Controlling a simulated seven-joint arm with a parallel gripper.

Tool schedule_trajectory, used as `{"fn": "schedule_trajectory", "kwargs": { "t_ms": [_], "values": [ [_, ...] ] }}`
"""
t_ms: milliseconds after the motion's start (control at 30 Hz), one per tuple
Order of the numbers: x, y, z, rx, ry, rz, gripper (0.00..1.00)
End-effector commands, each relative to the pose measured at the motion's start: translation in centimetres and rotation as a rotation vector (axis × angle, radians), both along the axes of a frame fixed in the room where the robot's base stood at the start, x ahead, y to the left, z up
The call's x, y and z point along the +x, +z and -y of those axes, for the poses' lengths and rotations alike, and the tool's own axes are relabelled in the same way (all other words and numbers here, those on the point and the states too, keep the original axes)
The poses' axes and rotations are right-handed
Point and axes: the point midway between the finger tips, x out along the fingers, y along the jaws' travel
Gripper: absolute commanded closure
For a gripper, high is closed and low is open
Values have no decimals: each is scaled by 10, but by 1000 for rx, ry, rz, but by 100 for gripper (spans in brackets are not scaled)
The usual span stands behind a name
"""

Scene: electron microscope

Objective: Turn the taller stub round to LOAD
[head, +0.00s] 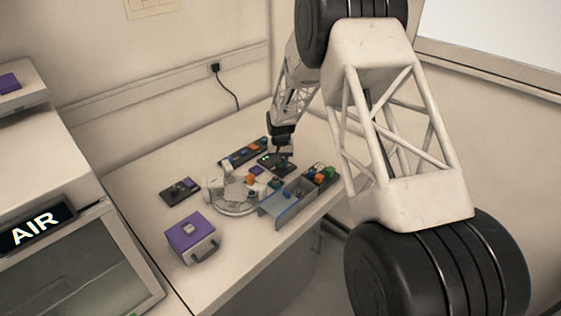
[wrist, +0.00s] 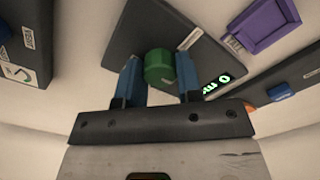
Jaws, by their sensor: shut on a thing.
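A short green round stub (wrist: 159,67) stands on a dark panel (wrist: 205,58) in the wrist view. My gripper (wrist: 158,72) has its two blue fingers on either side of the stub and is shut on it. The panel carries a small pale label (wrist: 190,38) near the stub and a lit green readout (wrist: 216,84); I cannot read the label. In the head view my gripper (head: 281,151) is down at the dark panel (head: 284,168), hiding the stub. No second stub shows clearly enough to compare heights.
A purple tray (wrist: 262,22) lies beside the panel in the wrist view. In the head view, a round pale stand (head: 234,208), a grey-blue open tray (head: 283,212), a purple box (head: 190,238) and coloured blocks (head: 321,172) crowd nearby.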

Motion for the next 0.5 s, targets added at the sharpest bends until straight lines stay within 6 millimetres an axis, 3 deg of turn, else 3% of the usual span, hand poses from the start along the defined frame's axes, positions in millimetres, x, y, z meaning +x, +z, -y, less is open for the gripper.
{"fn": "schedule_trajectory", "kwargs": {
  "t_ms": [200,233,367,500],
  "values": [
    [-1,0,0,0,1,-2,91],
    [-1,0,0,0,1,-2,63],
    [-1,0,0,0,1,-1,43],
    [0,0,0,0,2,-1,42]
  ]
}}
